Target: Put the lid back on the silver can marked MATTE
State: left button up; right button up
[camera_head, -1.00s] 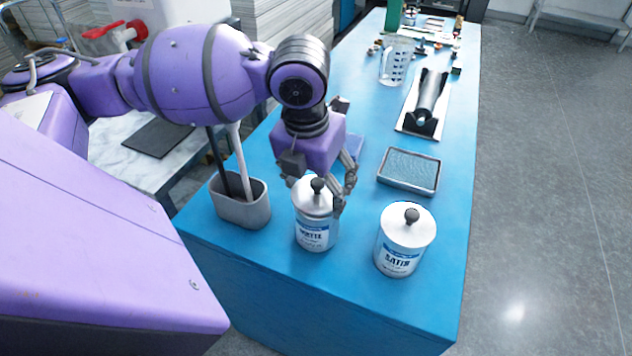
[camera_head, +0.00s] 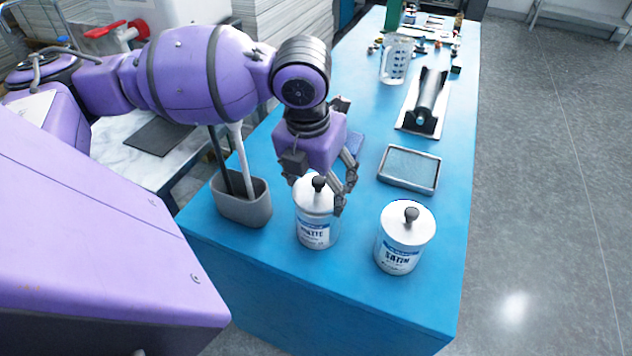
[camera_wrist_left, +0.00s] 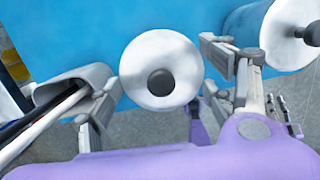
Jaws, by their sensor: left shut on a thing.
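The silver can marked MATTE (camera_head: 315,236) stands upright near the table's front edge. Its silver lid (camera_head: 309,203) with a dark knob is on top of the can, with no clear gap between them. The lid also shows face-on in the left wrist view (camera_wrist_left: 137,68). My left gripper (camera_head: 318,190) comes from above and is shut on the lid, its fingers on either side of the rim. The finger contact is partly hidden. My right gripper is not in view.
A second lidded can, marked SATIN (camera_head: 398,255), stands close on the right. A grey holder (camera_head: 243,209) with upright tools stands on the left. A grey pad tray (camera_head: 409,168) lies behind. Blue table is bare in front of the cans.

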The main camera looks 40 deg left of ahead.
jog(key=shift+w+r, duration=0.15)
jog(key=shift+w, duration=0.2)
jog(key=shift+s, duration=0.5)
pick_arm(q)
jog(key=shift+p, duration=0.3)
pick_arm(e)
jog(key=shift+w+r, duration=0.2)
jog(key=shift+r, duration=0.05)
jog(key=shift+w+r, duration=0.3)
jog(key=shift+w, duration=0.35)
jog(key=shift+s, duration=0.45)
pick_arm(q)
jog(key=shift+f+p, duration=0.1)
jog(key=shift+p, duration=0.2)
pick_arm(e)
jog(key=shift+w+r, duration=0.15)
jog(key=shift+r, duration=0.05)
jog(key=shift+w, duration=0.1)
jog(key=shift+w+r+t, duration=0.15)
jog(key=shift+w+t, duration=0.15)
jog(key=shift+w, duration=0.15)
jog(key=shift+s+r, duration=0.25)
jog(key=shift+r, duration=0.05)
